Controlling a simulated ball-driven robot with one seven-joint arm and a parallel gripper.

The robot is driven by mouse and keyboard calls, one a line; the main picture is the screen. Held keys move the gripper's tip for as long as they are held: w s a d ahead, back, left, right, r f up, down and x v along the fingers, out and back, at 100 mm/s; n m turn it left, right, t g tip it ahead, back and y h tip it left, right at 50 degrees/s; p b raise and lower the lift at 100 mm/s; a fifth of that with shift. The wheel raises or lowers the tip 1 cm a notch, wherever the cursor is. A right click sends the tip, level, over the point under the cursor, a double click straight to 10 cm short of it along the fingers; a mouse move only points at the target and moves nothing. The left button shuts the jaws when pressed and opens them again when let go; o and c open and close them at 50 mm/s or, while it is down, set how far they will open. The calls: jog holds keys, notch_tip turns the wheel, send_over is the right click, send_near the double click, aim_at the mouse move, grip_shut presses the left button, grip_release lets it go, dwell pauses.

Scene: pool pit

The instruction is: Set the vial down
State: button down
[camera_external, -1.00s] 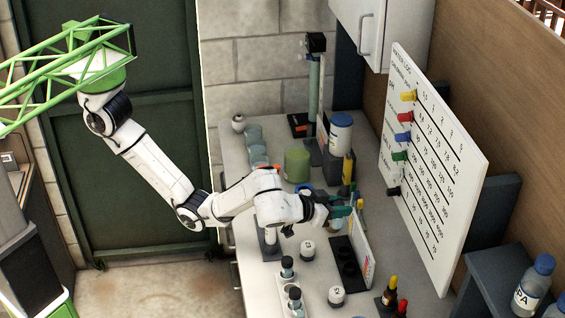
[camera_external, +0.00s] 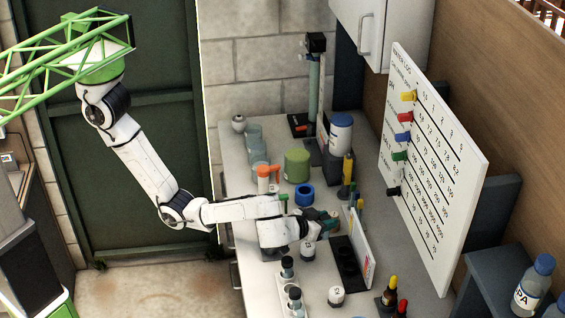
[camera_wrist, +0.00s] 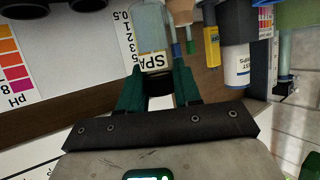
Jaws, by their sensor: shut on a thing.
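My gripper (camera_external: 328,219) is over the counter, behind the black block (camera_external: 343,262) and to the left of the colour chart card. In the wrist view, its green fingers (camera_wrist: 158,83) are shut on the vial (camera_wrist: 150,28). The vial has a clear body, a pale label reading "SPA" and a dark end between the fingers. In the external view the vial is hidden or too small to make out. I cannot tell whether it touches the counter.
A colour chart card (camera_external: 359,241) stands beside the block. A blue ring (camera_external: 304,196), a green tub (camera_external: 297,165) and an orange-topped item (camera_external: 268,173) are behind.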

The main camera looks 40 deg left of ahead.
jog(key=shift+f+p, duration=0.3)
jog(key=shift+f, duration=2.05)
jog(key=shift+f, duration=0.2)
jog(key=c, duration=0.8)
grip_release()
jog(key=shift+r, duration=0.1)
jog(key=shift+r, duration=0.1)
jog(key=b+v, duration=0.1)
jog(key=v, duration=1)
jog(key=shift+d+b, duration=0.1)
jog(key=shift+b, duration=0.3)
jog(key=shift+o, duration=0.5)
jog(key=shift+s+r, duration=0.2)
jog(key=shift+s, duration=0.3)
